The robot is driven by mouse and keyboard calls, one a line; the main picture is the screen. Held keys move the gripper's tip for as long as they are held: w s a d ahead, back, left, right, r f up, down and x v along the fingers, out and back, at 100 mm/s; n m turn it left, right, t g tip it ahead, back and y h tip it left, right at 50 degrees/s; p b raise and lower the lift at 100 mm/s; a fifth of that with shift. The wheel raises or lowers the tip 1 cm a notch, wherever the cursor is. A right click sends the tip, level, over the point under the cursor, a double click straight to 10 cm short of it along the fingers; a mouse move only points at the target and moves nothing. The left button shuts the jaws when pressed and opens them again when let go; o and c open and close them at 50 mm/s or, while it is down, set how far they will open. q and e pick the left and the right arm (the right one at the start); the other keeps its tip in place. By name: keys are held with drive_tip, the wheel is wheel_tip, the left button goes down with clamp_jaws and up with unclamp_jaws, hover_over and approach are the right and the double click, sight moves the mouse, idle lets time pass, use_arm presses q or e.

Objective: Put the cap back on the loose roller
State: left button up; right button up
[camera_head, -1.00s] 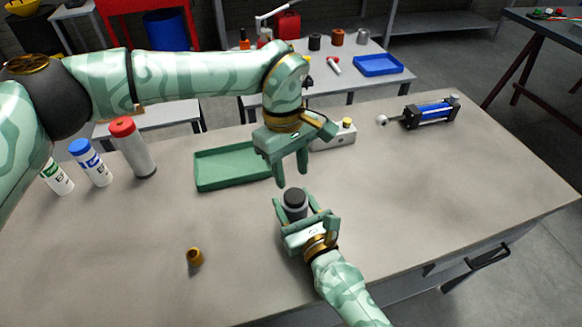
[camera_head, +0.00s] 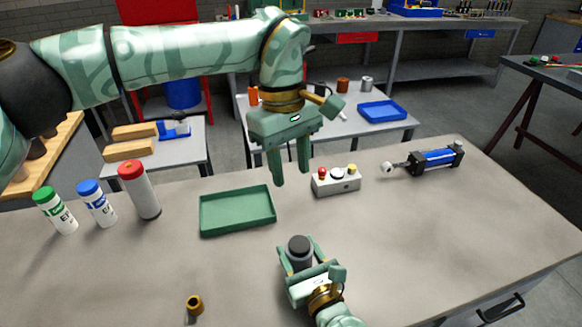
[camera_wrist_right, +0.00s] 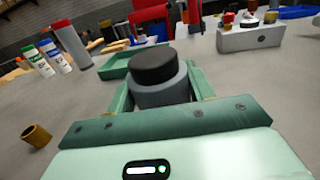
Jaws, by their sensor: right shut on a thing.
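My right gripper (camera_head: 298,266) is shut on a grey upright cylinder, the roller (camera_wrist_right: 165,92), near the front middle of the bench. A black round cap (camera_head: 298,243) sits on top of the roller; it also shows in the right wrist view (camera_wrist_right: 154,65). The cap looks level and centred, but I cannot tell whether it is fully seated. The lower part of the roller is hidden by my right gripper. My left gripper (camera_head: 290,181) points down, open and empty, above and beyond the roller, clear of the cap.
A green tray (camera_head: 237,231) lies behind the roller, left of a button box (camera_head: 336,184). A blue cylinder (camera_head: 434,162) lies at back right. Several bottles, including a red-capped one (camera_head: 140,195), stand left.

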drive_tip(key=o, duration=1.5)
drive_tip(key=shift+c, duration=0.2)
drive_tip(key=b+v, duration=0.2)
drive_tip(key=v, duration=1.3)
drive_tip(key=shift+s+d+f, duration=0.1)
drive_tip(key=shift+d, duration=0.05)
drive_tip(key=shift+s+d, duration=0.2)
drive_tip(key=shift+s, duration=0.25)
